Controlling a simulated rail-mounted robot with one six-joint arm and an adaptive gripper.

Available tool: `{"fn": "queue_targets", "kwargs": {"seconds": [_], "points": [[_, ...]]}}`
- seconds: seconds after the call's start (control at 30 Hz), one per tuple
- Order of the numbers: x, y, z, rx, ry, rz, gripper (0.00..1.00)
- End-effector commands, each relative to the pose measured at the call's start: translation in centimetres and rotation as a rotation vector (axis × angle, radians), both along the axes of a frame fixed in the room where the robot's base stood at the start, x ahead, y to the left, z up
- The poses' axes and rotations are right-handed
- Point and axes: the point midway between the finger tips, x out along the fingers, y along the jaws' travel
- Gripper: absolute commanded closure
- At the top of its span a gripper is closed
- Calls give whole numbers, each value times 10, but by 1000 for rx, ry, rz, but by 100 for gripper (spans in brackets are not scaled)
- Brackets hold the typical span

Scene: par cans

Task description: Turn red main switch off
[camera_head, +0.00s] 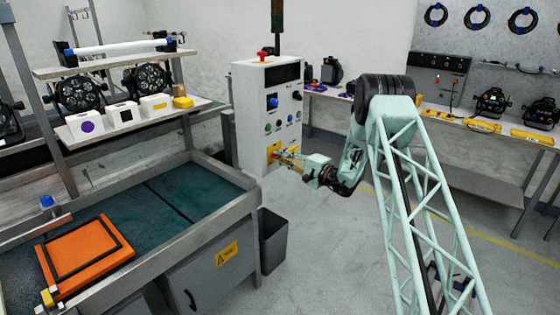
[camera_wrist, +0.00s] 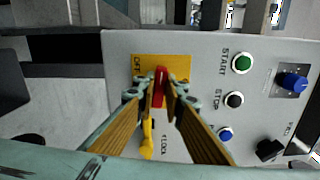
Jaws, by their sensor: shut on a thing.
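The red main switch (camera_wrist: 160,86) is a red handle on a yellow plate (camera_wrist: 180,66) with black lettering, on the front of the white control cabinet (camera_head: 248,115). In the wrist view the handle lies roughly along the picture's vertical. My gripper (camera_wrist: 160,98) has its fingertips closed on either side of the handle, hiding part of it. In the head view my gripper (camera_head: 281,155) reaches the lower front of the cabinet at the yellow plate (camera_head: 272,149). The handle is too small there to read its angle.
Green START (camera_wrist: 242,63), dark STOP (camera_wrist: 234,100) and blue (camera_wrist: 225,134) buttons sit beside the switch, with a blue knob (camera_wrist: 291,82). A yellow item (camera_wrist: 147,138) hangs near the LOCK label. A grey bin (camera_head: 273,240) stands below; a metal workbench (camera_head: 215,225) is left.

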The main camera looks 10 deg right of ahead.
Motion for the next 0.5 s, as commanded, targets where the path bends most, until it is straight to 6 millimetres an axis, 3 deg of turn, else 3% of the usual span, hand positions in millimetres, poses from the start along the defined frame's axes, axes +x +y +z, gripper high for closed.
{"fn": "queue_targets", "kwargs": {"seconds": [0.5], "points": [[0, 0, 0, -103, -85, -1, 100]]}}
